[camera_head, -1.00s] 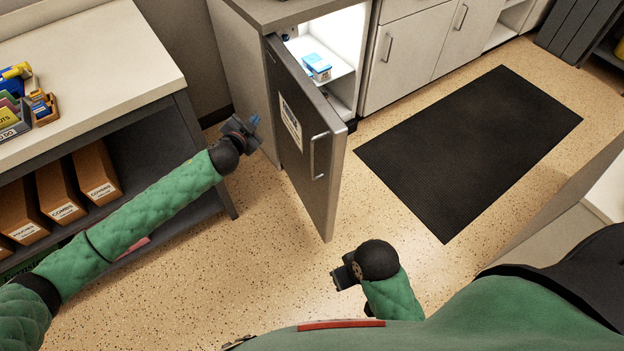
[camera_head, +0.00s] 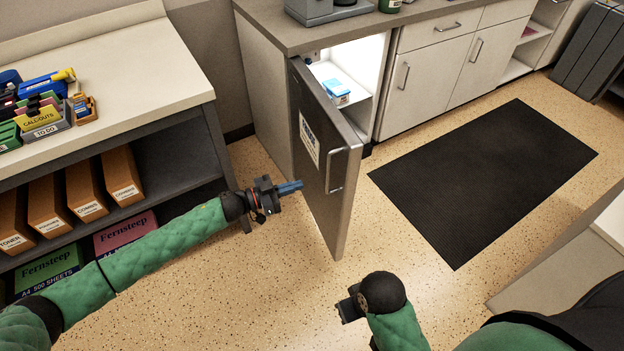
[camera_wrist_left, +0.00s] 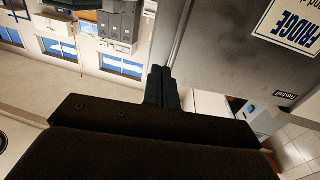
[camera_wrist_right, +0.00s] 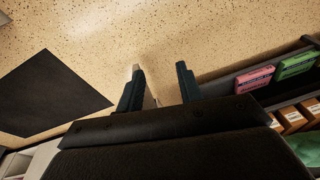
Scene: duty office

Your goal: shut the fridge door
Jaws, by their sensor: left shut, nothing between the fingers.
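The fridge door (camera_head: 325,165) stands wide open in the head view, a grey panel with a paper sign on its outer face and a bar handle (camera_head: 337,172) near its free edge. The lit fridge interior (camera_head: 358,62) shows behind it, with a blue and white box (camera_head: 335,91) on a shelf. My left gripper (camera_head: 290,187) is shut and empty beside the door's outer face; I cannot tell if it touches. In the left wrist view its fingers (camera_wrist_left: 162,86) are together, with the door (camera_wrist_left: 225,50) to their right. My right gripper (camera_wrist_right: 160,88) is open and empty, low in front of me.
A shelf unit (camera_head: 150,65) with folders and paper packs stands at the left. White cabinets (camera_head: 430,80) continue right of the fridge. A black mat (camera_head: 485,180) lies on the floor. The floor (camera_head: 270,280) before the door is clear.

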